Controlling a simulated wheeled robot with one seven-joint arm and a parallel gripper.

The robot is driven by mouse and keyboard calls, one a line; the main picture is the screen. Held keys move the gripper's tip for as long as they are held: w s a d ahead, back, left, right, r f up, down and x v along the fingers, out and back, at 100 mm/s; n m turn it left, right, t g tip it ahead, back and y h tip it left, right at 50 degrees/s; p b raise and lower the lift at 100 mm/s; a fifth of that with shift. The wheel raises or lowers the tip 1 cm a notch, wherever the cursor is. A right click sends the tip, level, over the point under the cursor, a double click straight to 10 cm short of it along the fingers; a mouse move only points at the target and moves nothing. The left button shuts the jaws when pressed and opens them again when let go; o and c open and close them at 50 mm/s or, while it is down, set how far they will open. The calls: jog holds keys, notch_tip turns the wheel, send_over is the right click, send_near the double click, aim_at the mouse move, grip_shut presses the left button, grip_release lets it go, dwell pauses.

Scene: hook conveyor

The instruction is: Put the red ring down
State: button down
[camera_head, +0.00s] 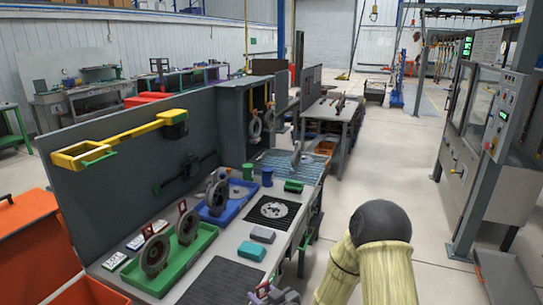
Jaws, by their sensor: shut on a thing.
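My arm shows at the bottom right as pale yellow sleeved links with a dark round joint. I cannot pick out a plainly red ring. Two grey ring-shaped parts with red tags, a front one (155,254) and a rear one (187,224), stand upright in the green tray (205,240). Another grey ring-shaped part (217,192) stands in the blue tray (235,209). A small grey and reddish-purple shape (272,294) is cut off at the bottom edge; I cannot tell what it is.
A teal block (251,251) and a grey-blue block (262,235) lie on the bench near a dark grooved mat (224,284). A grey panel with a yellow hook bar (120,140) stands behind. Orange bins (30,225) are at the left. The floor aisle right of the bench is clear.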

jog(key=d+f+m+t+h, duration=0.1)
jog(key=d+f+m+h, duration=0.2)
jog(key=d, duration=0.6)
jog(key=d+f+m+t+h, duration=0.2)
jog(key=d+f+m+h, duration=0.2)
jog(key=d+f, duration=0.4)
jog(key=shift+s+d+f+h, duration=0.3)
jog(key=shift+d+h, duration=0.15)
jog(key=shift+h, duration=0.45)
jog(key=s+f, duration=0.4)
jog(key=f, duration=0.1)
jog(key=shift+s+f, duration=0.15)
jog(key=shift+f, duration=0.05)
dwell(1.0)
